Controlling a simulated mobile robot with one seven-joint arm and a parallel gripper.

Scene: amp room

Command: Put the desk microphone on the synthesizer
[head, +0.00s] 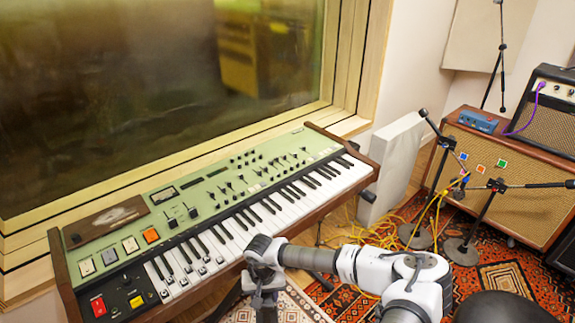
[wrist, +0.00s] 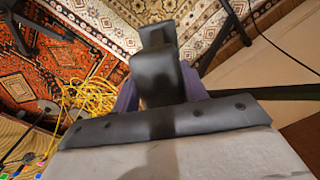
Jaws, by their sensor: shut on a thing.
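The synthesizer (head: 235,195) is a long green keyboard with wooden ends, standing in front of the window. Its panel has knobs, sliders and coloured buttons. My gripper (head: 266,292) hangs pointing down by the synthesizer's front edge, in the lower middle of the head view. In the wrist view my gripper (wrist: 160,98) is shut on a black, blocky thing, which I take as the desk microphone (wrist: 158,72). Purplish fingers show on both sides of it. The microphone's lower part is hidden, and I cannot make it out clearly in the head view.
A brown plate (head: 107,220) lies on the synthesizer's left top. Microphone stands (head: 470,240), yellow cables (head: 375,232) and an amplifier (head: 515,180) are at right. A pale panel (head: 392,165) leans beyond the synthesizer's right end. A black round seat (head: 505,308) is at bottom right.

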